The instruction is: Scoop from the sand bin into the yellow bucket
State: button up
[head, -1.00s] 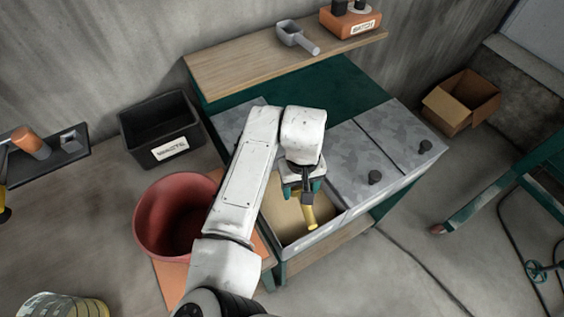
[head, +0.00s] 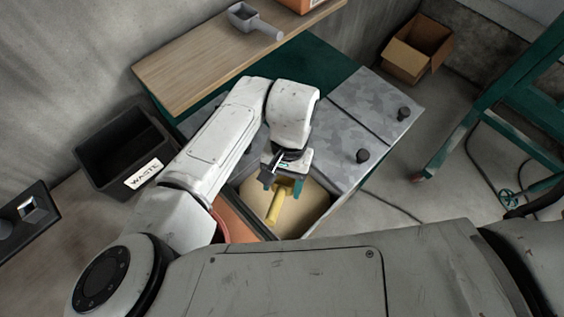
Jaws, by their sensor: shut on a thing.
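My gripper (head: 283,186) is over the open sand bin (head: 322,218) in the counter, pointing down. It is shut on a yellow scoop (head: 274,209), of which a short rod-like part shows against the tan sand (head: 297,213). I cannot tell whether the scoop touches the sand or carries any. The yellow bucket is not in view.
Lidded bins with black knobs (head: 363,156) are right of the open one. A grey scoop (head: 250,23) lies on the wooden shelf (head: 200,68). A black waste bin (head: 118,150) stands left. A red bucket (head: 220,229) is mostly hidden. A cardboard box (head: 414,53) is back right.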

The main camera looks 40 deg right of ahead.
notch_tip(320, 180, down, 7)
jog(key=y+b, duration=0.1)
jog(key=b, duration=0.5)
jog(key=shift+f+g, duration=0.15)
jog(key=shift+g, duration=0.15)
jog(key=shift+d+f+b, duration=0.1)
jog(key=shift+f+b, duration=0.85)
jog(key=shift+f, duration=0.95)
